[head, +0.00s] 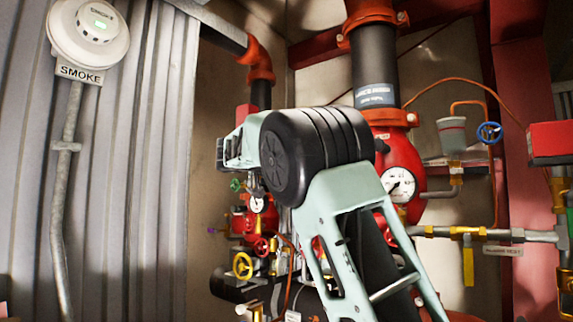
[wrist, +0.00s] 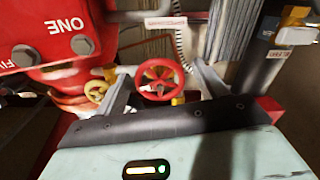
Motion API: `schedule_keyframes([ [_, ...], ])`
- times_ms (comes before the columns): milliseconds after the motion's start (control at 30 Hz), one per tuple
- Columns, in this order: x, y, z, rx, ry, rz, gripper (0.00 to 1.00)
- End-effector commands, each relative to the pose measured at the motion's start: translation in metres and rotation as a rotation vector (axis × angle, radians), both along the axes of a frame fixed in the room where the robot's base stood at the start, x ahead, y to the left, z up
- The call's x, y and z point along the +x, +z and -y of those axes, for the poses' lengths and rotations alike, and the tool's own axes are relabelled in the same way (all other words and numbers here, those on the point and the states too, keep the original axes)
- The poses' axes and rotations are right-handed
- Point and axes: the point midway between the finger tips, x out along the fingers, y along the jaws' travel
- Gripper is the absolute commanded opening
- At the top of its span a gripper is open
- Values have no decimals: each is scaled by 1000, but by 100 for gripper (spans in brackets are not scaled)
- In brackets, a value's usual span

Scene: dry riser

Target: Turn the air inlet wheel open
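In the wrist view a red handwheel (wrist: 148,72) with spokes shows between the two fingers of my gripper (wrist: 162,83). The fingers are spread apart, one on each side of the wheel. I cannot tell whether either touches it. A smaller yellow wheel (wrist: 95,91) is just left of the left finger. In the head view a red wheel (head: 261,247) and a yellow wheel (head: 243,266) sit low on the red valve group. My arm hides part of that group and my fingertips. No label readable here names the air inlet wheel.
A red panel (wrist: 45,32) with bolts is close at upper left in the wrist view. In the head view a large red valve with a gauge (head: 399,185) stands right of my arm. A blue wheel (head: 489,132) is farther right. A corrugated wall (head: 120,170) fills the left.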

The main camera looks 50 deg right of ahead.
Motion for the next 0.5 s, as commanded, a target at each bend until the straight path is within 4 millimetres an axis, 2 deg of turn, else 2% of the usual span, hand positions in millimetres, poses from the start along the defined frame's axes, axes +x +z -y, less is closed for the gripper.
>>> schedule_keyframes([
  [33, 0, 0, 0, 0, 0, 0, 58],
  [133, 0, 0, 0, 0, 0, 0, 30],
  [167, 0, 0, 0, 0, 0, 0, 27],
  [500, 0, -1, -1, -4, 0, -35, 27],
])
